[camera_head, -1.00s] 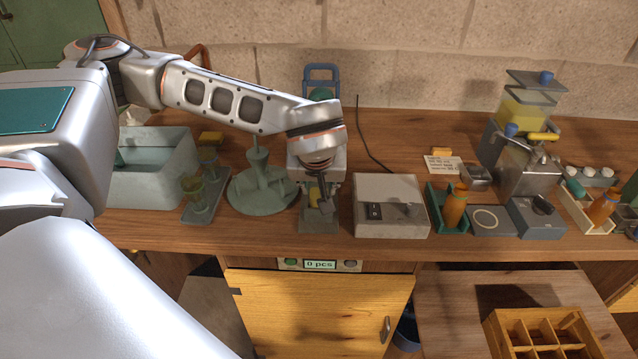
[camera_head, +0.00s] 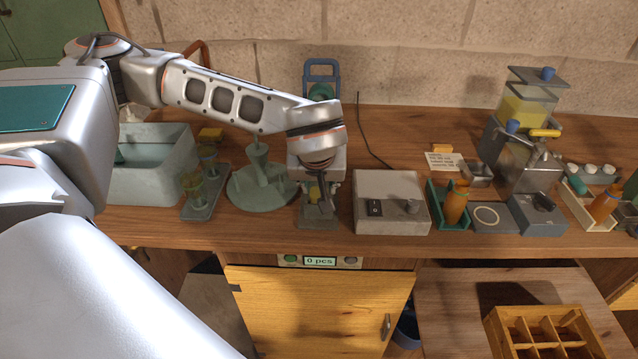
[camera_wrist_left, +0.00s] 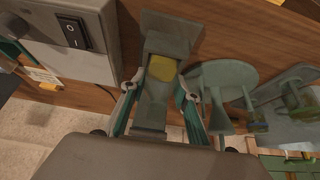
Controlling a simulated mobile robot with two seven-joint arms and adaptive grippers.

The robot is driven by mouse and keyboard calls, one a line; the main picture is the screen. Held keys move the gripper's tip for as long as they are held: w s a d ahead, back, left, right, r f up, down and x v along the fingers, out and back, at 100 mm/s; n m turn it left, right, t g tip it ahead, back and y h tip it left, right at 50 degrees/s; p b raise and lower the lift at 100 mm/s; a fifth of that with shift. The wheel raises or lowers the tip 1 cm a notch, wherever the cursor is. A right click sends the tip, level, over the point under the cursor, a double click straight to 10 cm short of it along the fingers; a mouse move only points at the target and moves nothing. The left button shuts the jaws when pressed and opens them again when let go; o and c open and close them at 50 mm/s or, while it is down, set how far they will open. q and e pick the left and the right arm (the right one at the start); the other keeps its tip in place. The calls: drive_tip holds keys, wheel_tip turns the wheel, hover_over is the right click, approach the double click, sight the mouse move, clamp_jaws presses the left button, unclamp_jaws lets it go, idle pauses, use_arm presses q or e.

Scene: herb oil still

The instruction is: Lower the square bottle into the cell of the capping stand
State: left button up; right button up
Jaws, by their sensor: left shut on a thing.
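The capping stand (camera_head: 318,222) has a grey base at the front middle of the bench; the wrist view also shows this base (camera_wrist_left: 170,32). My left gripper (camera_head: 322,202) points down over it, and its two teal-lined fingers (camera_wrist_left: 158,98) show on either side in the wrist view. It is shut on the square bottle, of which a yellow part (camera_head: 313,193) shows at the fingers; that yellow part also shows in the wrist view (camera_wrist_left: 162,68). The wrist and fingers hide most of the bottle and the cell, so I cannot tell how deep the bottle sits. My right gripper is out of view.
A grey switch box (camera_head: 391,222) stands close on the right. A green round-based stand (camera_head: 262,193) is close on the left, beside a tray of small cups (camera_head: 205,205). An orange bottle (camera_head: 456,205) stands farther right. A wooden divided crate (camera_head: 545,335) lies below the bench.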

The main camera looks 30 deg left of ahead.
use_arm(q)
drive_tip(key=shift+f, duration=0.1)
drive_tip(key=o, duration=1.3)
drive_tip(key=shift+c, duration=0.4)
drive_tip(key=shift+r+p, duration=1.4)
drive_tip(key=shift+r, duration=0.45)
drive_tip(key=shift+r+p, duration=1.2)
drive_tip(key=shift+r, duration=0.45)
